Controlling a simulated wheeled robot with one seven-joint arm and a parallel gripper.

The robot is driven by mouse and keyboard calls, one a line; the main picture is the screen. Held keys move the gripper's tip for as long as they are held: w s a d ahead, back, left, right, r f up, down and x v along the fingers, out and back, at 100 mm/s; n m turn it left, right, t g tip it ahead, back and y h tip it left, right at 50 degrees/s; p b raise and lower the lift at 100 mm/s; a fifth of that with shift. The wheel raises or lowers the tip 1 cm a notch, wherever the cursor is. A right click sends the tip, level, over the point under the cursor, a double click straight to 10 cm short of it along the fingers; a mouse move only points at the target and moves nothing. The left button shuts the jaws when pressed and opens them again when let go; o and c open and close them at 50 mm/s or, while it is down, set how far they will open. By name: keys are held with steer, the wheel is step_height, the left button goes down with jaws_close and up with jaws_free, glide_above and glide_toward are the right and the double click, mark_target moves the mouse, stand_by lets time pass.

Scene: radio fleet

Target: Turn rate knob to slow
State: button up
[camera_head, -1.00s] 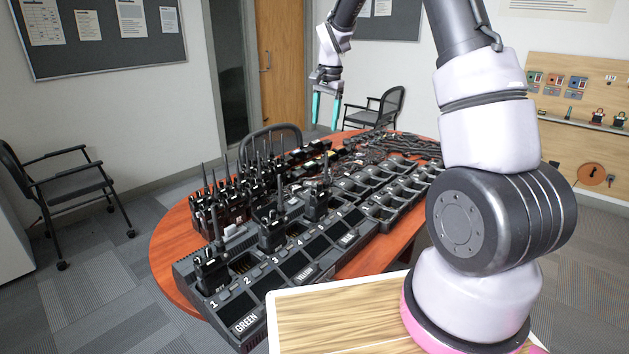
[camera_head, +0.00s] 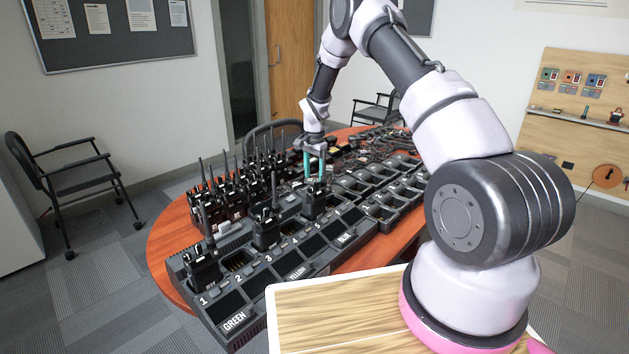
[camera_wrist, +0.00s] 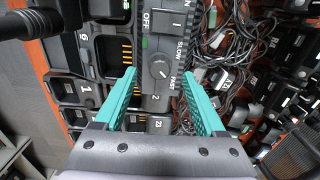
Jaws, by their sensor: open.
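The rate knob (camera_wrist: 160,66), a round grey knob on a charger unit's dark panel, is near the middle of the wrist view. The words SLOW (camera_wrist: 182,50) and FAST (camera_wrist: 187,83) are printed beside it. I cannot clearly tell which word its pointer faces. My gripper (camera_wrist: 160,73) is open. Its two teal fingers reach toward the panel, one on each side of the knob, with gaps; contact is not seen. In the head view my gripper (camera_head: 315,166) points down over the charger row, and the knob is hidden or too small to see.
A switch marked OFF (camera_wrist: 165,22) sits just above the knob. A black radio (camera_head: 315,201) stands upright close to my gripper. Tangled cables (camera_wrist: 232,60) lie to the right. More radios and empty charger slots crowd the wooden table (camera_head: 165,240).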

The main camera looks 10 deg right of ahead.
steer(key=shift+f, duration=1.25)
jaws_close()
